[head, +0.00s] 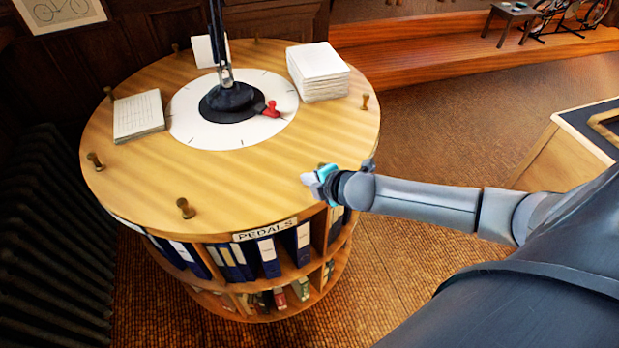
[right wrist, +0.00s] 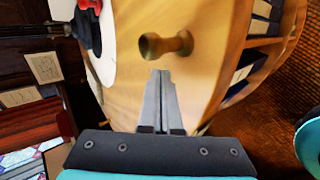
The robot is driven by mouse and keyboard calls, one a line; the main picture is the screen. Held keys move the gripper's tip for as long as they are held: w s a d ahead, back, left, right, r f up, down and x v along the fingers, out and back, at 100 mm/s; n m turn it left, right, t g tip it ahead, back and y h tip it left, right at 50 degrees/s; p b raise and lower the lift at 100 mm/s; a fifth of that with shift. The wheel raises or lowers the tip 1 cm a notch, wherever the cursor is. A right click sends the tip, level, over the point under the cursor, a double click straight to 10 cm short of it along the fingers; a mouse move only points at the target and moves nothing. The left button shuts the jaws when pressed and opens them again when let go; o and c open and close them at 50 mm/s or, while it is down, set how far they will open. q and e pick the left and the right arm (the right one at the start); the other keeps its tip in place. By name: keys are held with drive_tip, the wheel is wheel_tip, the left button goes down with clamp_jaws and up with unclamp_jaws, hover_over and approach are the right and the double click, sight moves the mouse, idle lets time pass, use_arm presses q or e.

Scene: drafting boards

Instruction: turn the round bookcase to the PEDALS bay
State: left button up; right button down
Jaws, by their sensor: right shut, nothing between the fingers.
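The round bookcase (head: 215,175) has a wooden top with several brass pegs around its rim. The PEDALS label (head: 265,230) is on its front edge, above a bay of blue binders (head: 268,257). A white dial (head: 190,125) lies on top, with a red pointer (head: 271,109) towards the right. My right gripper (head: 308,180) is over the right front rim. In the right wrist view its fingers (right wrist: 161,75) are shut and empty, with the tips close to a brass peg (right wrist: 166,45); I cannot tell whether they touch it. My left gripper is out of view.
A black lamp base (head: 228,97) stands on the dial. A paper stack (head: 318,72) and a notepad (head: 138,115) lie on the top. A dark radiator (head: 45,230) is close on the left. Open floor (head: 440,110) lies to the right, before a desk (head: 570,140).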

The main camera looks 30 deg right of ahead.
drive_tip(key=shift+n, duration=0.3)
drive_tip(key=d, duration=0.5)
drive_tip(key=shift+w+d+r, duration=0.1)
drive_tip(key=shift+w+d, duration=0.25)
drive_tip(key=shift+w, duration=0.05)
drive_tip(key=shift+d, duration=0.3)
drive_tip(key=shift+y, duration=0.3)
drive_tip(key=shift+a, duration=0.1)
drive_tip(key=d, duration=0.1)
drive_tip(key=d+b, duration=0.1)
drive_tip(key=shift+w+d, duration=0.35)
drive_tip(key=shift+w, duration=0.05)
drive_tip(key=shift+w+d+n+y, duration=0.2)
drive_tip(key=shift+d, duration=0.5)
drive_tip(key=shift+w+d+n+y, duration=0.15)
drive_tip(key=shift+d+n+y, duration=0.05)
drive_tip(key=shift+d, duration=0.5)
